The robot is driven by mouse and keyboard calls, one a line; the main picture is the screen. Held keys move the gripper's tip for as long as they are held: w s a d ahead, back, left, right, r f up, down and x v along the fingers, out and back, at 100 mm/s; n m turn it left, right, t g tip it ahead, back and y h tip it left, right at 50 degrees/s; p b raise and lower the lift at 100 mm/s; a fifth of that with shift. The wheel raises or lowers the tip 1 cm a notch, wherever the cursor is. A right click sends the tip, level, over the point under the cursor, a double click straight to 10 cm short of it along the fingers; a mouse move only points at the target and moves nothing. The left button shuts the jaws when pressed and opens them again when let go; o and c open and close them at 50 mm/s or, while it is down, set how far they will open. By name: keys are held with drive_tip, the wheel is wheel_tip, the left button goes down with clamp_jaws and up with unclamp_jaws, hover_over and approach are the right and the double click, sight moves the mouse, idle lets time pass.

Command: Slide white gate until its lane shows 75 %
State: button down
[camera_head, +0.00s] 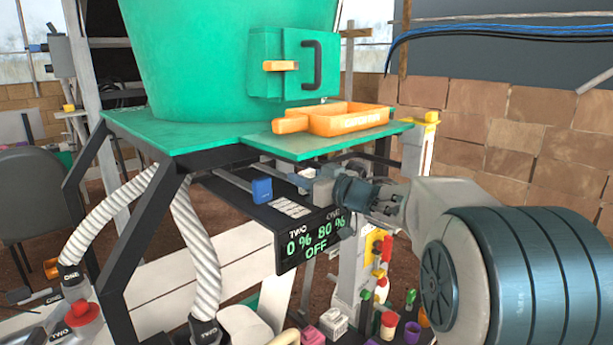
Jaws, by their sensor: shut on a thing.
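My gripper (322,184) reaches in from the right under the green shelf and is shut on the pale handle of the white gate (302,180). The fingers and shelf hide most of this gate. A blue gate handle (262,190) stands to its left on its own rod. The dark display (312,240) below reads TWO 0 %, ONE 80 % and OFF.
An orange tray (345,121) lies on the green shelf (300,146) above my gripper. A green hopper (200,60) with a latched door stands behind it. Ribbed white hoses (195,240) hang at left. Several coloured plugs and blocks (388,322) lie below.

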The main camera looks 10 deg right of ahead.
drive_tip(key=shift+a, duration=0.1)
drive_tip(key=c, duration=0.9)
unclamp_jaws()
drive_tip(key=b+v, duration=0.1)
drive_tip(key=v, duration=1.2)
drive_tip(key=shift+s+d, duration=0.3)
